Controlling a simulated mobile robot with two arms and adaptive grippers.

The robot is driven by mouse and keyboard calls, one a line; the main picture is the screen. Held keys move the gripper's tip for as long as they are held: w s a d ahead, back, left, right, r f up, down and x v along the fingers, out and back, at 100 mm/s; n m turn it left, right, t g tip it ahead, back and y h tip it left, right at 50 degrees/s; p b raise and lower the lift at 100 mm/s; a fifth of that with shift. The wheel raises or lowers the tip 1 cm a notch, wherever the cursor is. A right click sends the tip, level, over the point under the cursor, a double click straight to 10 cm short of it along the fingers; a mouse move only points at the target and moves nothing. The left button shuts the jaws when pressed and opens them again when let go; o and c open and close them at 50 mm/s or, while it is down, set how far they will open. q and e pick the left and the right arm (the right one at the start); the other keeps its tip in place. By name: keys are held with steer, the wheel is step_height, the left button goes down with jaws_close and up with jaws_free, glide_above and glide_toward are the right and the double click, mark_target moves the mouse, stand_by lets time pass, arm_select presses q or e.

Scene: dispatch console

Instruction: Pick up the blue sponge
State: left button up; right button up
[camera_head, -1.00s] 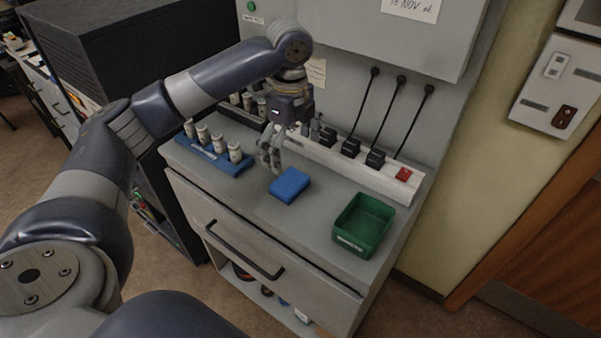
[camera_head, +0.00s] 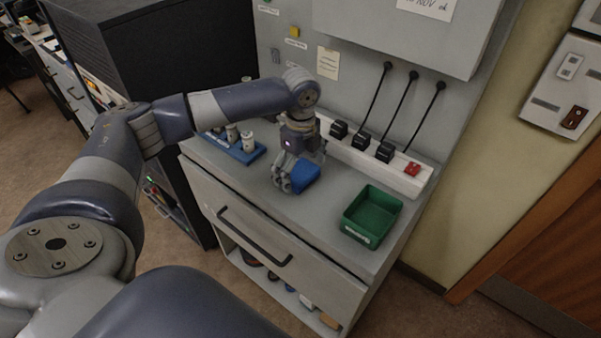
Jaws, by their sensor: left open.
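The blue sponge (camera_head: 305,177) lies on the grey console top (camera_head: 318,206). My left gripper (camera_head: 289,183) is down at the sponge, with its fingers pointing down around the sponge's left part. The fingers are open and hide some of the sponge. I cannot tell whether they touch it. My right gripper is not in view.
A green tray (camera_head: 371,216) stands right of the sponge. A blue rack (camera_head: 246,155) with several white bottles is at the left, partly behind my arm. A white power strip (camera_head: 375,163) with black plugs and a red switch runs along the back. A drawer handle (camera_head: 253,237) is below.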

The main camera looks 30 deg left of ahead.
mark_target(300, 173)
arm_select(q)
steer(key=c, duration=1)
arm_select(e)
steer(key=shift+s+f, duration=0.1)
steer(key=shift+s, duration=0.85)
arm_select(q)
steer(key=shift+r, duration=0.15)
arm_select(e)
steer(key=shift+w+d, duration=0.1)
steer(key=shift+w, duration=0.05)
